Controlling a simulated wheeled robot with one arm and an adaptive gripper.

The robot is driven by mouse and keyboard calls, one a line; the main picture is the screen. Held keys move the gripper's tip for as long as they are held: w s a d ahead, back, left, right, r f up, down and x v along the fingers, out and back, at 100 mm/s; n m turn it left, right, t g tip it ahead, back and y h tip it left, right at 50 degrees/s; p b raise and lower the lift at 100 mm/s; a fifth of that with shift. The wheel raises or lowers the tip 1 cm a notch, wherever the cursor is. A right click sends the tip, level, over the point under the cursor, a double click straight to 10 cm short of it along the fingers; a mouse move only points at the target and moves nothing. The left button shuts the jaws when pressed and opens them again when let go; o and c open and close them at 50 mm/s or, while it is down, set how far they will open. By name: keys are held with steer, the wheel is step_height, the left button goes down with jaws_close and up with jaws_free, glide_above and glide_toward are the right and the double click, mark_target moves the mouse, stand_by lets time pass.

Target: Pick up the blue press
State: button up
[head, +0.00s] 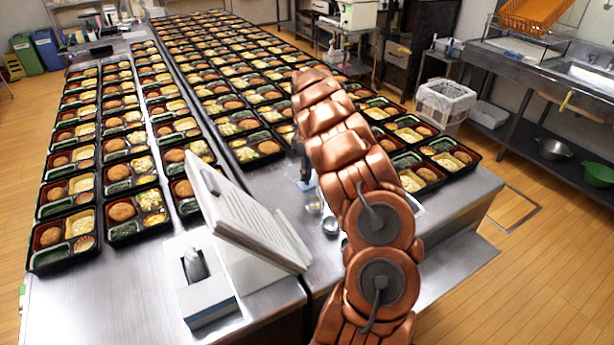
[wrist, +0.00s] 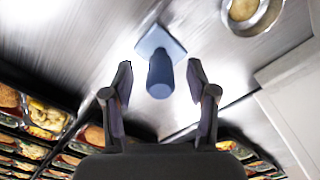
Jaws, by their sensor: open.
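The blue press (wrist: 160,72) shows in the wrist view as a square plate with a round handle pointing toward the camera. It stands on the bare steel table. In the head view a small bluish part of it (head: 305,185) shows just left of my arm, mostly hidden. My gripper (wrist: 160,80) is open, with one finger to each side of the handle in the wrist view. No contact between fingers and handle is visible. In the head view my gripper is mostly hidden behind my copper-coloured arm.
Small metal bowls (head: 331,225) stand close to the press; one shows in the wrist view (wrist: 262,24). A tilted white board (head: 255,232) stands to the left, beside a white box (head: 208,302). Rows of filled bento trays (head: 66,255) cover the tables on both sides.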

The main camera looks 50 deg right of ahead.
steer(key=shift+f, duration=1.15)
steer(key=shift+c, duration=0.3)
jaws_close()
